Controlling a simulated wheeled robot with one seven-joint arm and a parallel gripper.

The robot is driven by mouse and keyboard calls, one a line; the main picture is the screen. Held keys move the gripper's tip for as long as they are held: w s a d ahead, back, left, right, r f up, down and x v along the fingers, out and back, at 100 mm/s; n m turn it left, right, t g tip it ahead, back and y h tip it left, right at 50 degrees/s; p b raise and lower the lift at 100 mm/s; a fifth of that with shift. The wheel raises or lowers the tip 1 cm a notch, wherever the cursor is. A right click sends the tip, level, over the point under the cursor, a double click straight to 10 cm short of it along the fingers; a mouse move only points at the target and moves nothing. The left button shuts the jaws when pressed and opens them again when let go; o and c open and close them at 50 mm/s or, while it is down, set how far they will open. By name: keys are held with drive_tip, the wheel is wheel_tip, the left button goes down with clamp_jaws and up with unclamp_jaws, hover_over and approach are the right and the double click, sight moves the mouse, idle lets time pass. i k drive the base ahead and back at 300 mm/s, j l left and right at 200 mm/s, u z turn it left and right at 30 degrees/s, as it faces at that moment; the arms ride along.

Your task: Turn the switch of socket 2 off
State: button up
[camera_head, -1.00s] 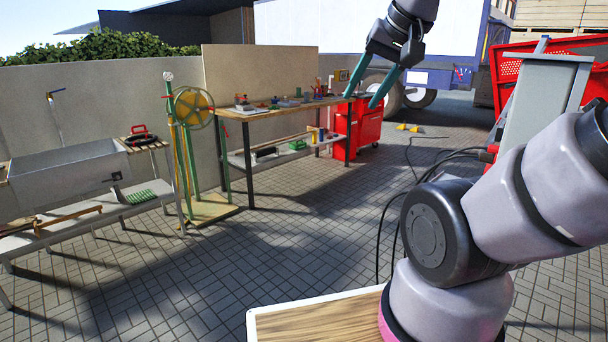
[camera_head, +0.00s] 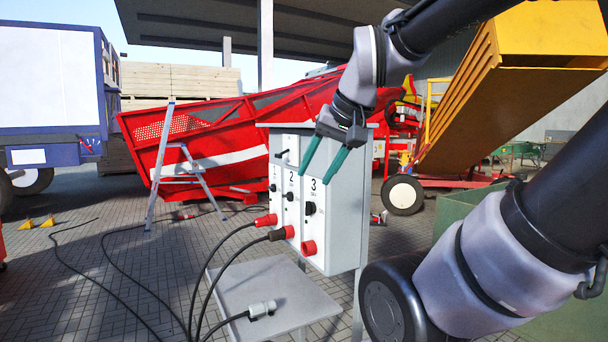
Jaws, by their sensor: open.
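A grey socket box (camera_head: 343,225) stands right of centre, with numbered panels on its front. The panel marked 2 (camera_head: 291,179) is the middle one, with a small dark switch (camera_head: 290,196) below the number. A black cable with a red plug (camera_head: 282,233) runs to the lower part of that panel. My gripper (camera_head: 315,177) is open and empty. Its green fingers point down over the upper front of the box, close to the panels marked 2 and 3. I cannot tell the gap to the box or which way the switch is set.
The panel marked 3 has a black knob (camera_head: 310,208) and a red socket (camera_head: 309,248) without a cable. Another red plug (camera_head: 266,220) is at the left panel. A loose grey plug (camera_head: 262,309) lies on a low shelf (camera_head: 290,290). A stepladder (camera_head: 180,175) stands behind.

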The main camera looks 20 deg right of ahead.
sight(290, 196)
drive_tip(key=i+j+z, duration=0.1)
drive_tip(key=j+z, duration=0.3)
drive_tip(key=j, duration=0.2)
drive_tip(key=j+z, duration=0.35)
drive_tip(key=j, duration=0.3)
